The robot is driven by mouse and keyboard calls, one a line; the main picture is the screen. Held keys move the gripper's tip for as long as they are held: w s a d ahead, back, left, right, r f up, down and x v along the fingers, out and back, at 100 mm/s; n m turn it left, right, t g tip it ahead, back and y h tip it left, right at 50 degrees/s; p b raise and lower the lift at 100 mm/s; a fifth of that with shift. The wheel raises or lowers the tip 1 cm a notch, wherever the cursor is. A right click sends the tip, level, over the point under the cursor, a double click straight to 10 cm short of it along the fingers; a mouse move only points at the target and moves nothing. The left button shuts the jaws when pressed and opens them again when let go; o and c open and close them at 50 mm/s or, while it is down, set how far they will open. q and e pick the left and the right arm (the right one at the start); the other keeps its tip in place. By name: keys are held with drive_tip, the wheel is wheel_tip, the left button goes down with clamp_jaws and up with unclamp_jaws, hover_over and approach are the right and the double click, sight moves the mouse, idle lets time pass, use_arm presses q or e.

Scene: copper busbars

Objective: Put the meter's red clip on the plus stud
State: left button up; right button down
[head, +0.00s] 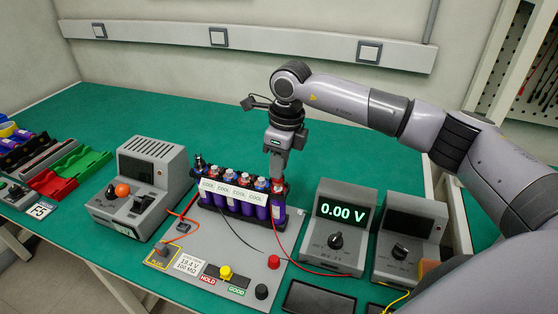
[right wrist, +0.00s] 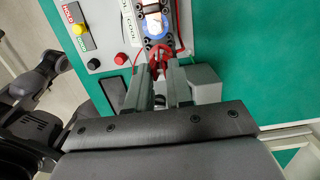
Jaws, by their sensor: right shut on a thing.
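The battery pack (head: 236,203) is a row of purple cells with white "COOL" labels, standing on the grey test board. My right gripper (head: 276,172) points down at the pack's right end. I cannot tell whether the clip grips the plus stud, which I cannot pick out. The red lead (head: 294,252) runs from the pack's right end toward the meter (head: 339,225), which reads 0.00 V. My left gripper is out of view.
The test board (head: 215,262) has a yellow knob (head: 226,272), a red button (head: 273,262) and a black button (head: 262,291). A grey device (head: 140,190) stands left of the pack, another (head: 409,237) right of the meter. The green table behind the pack is clear.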

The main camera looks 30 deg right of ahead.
drive_tip(key=shift+f+b, duration=0.35)
drive_tip(key=shift+f, duration=0.45)
drive_tip(key=shift+f, duration=0.2)
drive_tip(key=c, duration=0.9)
unclamp_jaws()
drive_tip(key=shift+c, duration=0.2)
drive_tip(key=shift+r, duration=0.1)
drive_tip(key=shift+r+p, duration=1.95)
drive_tip(key=shift+r, duration=1.1)
drive_tip(key=shift+f, duration=0.1)
